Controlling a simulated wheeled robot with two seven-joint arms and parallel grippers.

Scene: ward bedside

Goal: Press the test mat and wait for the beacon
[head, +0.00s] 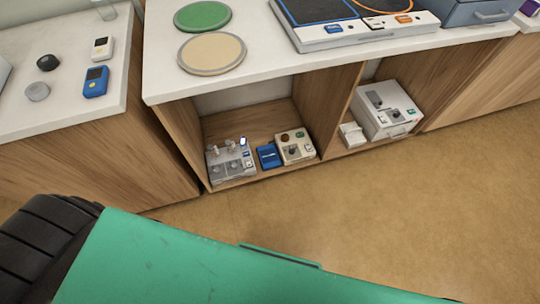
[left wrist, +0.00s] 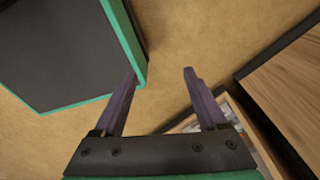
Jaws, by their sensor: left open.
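Two round flat mats lie on the white counter in the head view: a green one (head: 203,16) and a beige one (head: 212,53) with a grey rim. To their right are a dark panel with a blue border (head: 314,9) and another with an orange border (head: 384,4). I cannot tell which is the test mat, nor pick out a beacon. My left gripper (left wrist: 160,74) shows only in the left wrist view, open and empty, with bare floor between its fingers. It touches none of the mats. My right gripper is in neither view.
The left counter (head: 60,105) holds a blue handheld device (head: 96,81), a white one (head: 102,48) and two round knobs. Small instruments (head: 231,160) and a white box (head: 385,108) sit in open shelves under the counter. The brown floor (head: 440,200) is clear at right.

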